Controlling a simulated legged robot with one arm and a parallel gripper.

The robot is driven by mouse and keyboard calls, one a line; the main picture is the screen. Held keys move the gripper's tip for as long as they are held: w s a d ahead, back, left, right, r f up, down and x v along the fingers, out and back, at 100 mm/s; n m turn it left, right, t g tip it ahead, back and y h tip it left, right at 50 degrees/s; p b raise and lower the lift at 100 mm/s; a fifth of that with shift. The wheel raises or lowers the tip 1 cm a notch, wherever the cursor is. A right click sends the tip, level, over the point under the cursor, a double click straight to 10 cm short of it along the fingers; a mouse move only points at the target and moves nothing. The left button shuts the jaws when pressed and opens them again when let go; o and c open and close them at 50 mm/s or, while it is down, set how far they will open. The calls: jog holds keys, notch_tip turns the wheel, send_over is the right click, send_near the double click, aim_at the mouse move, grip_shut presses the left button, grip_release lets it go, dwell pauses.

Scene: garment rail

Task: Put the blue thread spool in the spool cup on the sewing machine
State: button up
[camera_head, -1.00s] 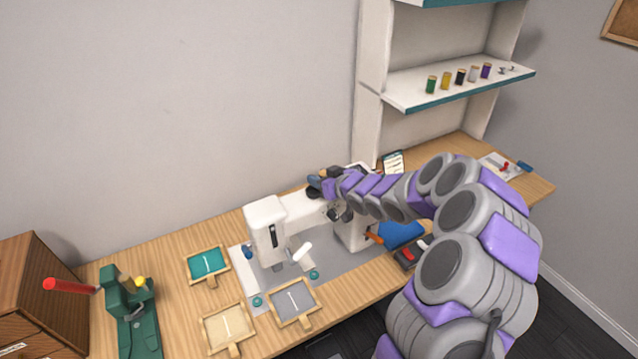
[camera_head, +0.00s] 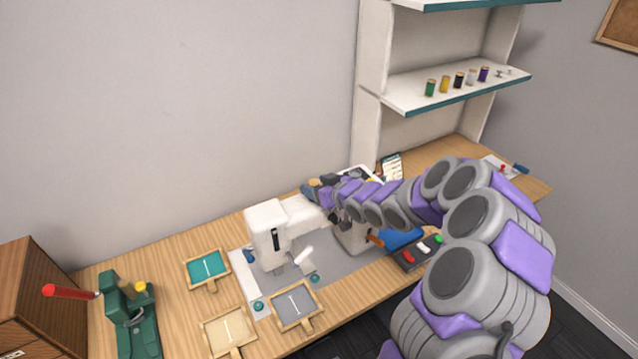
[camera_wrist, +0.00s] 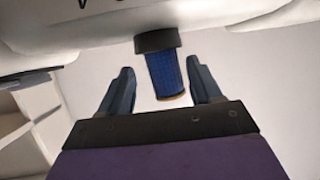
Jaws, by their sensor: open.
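The blue thread spool (camera_wrist: 166,74) shows in the wrist view, with one end in a dark round cup (camera_wrist: 156,41). The cup is on the white sewing machine (camera_wrist: 200,18), which appears at the top of that view. My gripper (camera_wrist: 160,85) is open, with one finger on each side of the spool and a visible gap on both sides. In the head view the sewing machine (camera_head: 266,232) stands on the table, and my gripper (camera_head: 312,190) is at its back upper side. I cannot make out the spool or cup there.
A wooden table (camera_head: 190,318) carries small framed trays, including a teal one (camera_head: 207,267), and a green device (camera_head: 128,310) at left. A button box (camera_head: 420,252) lies under my arm. A wall shelf (camera_head: 440,98) holds several spools at the right.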

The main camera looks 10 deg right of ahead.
jog(key=s, duration=0.1)
jog(key=s+r, duration=0.2)
jog(key=s, duration=0.1)
jog(key=shift+s+d+r+p, duration=0.1)
jog(key=shift+d+p, duration=0.1)
jog(key=shift+p, duration=0.15)
jog(key=s+d+r+m+g+h, duration=0.2)
jog(key=s+d+g+h, duration=0.15)
jog(key=s, duration=0.85)
jog(key=s+d+r+m+g+h, duration=0.15)
jog(key=s+g+h, duration=0.3)
jog(key=s, duration=0.75)
jog(key=s+a+r+m+g+y, duration=0.1)
jog(key=s+a+g, duration=0.1)
jog(key=s, duration=0.9)
jog(key=s+a+r+m+g+y, duration=0.1)
jog(key=s+a+r+g, duration=0.1)
jog(key=s, duration=1)
jog(key=shift+a+g+p, duration=0.4)
jog(key=shift+a+g, duration=0.45)
jog(key=shift+g, duration=0.05)
